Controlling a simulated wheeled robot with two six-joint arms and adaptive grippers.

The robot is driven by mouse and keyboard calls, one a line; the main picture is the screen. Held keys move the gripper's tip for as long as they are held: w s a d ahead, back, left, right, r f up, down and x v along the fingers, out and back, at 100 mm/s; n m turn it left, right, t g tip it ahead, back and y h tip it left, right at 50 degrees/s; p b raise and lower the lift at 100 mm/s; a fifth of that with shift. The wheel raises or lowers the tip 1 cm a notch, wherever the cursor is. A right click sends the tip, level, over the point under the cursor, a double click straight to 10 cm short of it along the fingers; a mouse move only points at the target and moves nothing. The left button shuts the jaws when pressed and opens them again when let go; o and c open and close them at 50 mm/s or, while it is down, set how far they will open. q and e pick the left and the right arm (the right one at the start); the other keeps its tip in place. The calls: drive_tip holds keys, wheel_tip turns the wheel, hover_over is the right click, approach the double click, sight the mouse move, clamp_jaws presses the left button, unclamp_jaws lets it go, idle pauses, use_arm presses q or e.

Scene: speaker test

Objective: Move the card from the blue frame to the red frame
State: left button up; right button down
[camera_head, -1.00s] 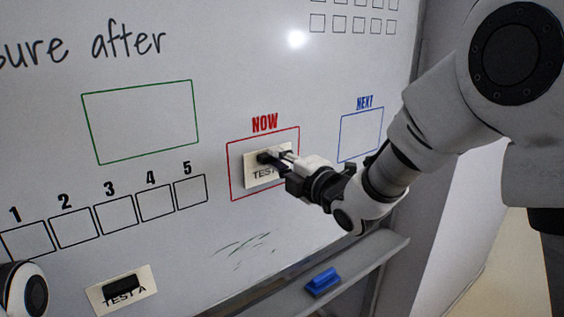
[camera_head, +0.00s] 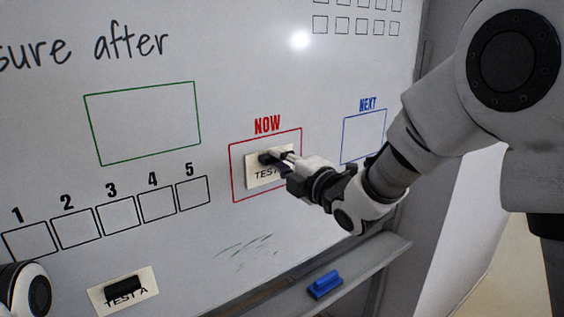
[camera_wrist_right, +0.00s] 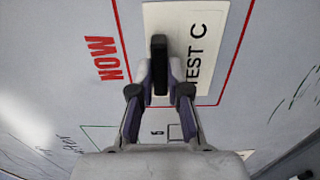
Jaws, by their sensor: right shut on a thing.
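The cream card (camera_head: 262,175) lies against the whiteboard inside the red frame (camera_head: 232,178) marked NOW. In the right wrist view the card (camera_wrist_right: 196,75) reads TEST C and has a black handle (camera_wrist_right: 159,62). My right gripper (camera_head: 284,158) is shut on the card's handle; it also shows in the right wrist view (camera_wrist_right: 159,90). The blue frame (camera_head: 363,136) marked NEXT is empty, to the right of the red one. Of my left arm only a rounded part shows at the lower left edge; its gripper is out of view.
A second card (camera_head: 124,291), TEST A, with a black handle is on the board at lower left. A green frame (camera_head: 142,122) and a row of numbered boxes (camera_head: 115,215) are empty. A blue eraser (camera_head: 325,284) lies on the tray (camera_head: 372,272) below the board.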

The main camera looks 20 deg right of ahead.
drive_tip(key=shift+w+a, duration=0.1)
drive_tip(key=shift+w, duration=0.05)
drive_tip(key=c, duration=0.7)
unclamp_jaws()
drive_tip(key=shift+o, duration=0.2)
drive_tip(key=b+v, duration=0.3)
drive_tip(key=v, duration=0.4)
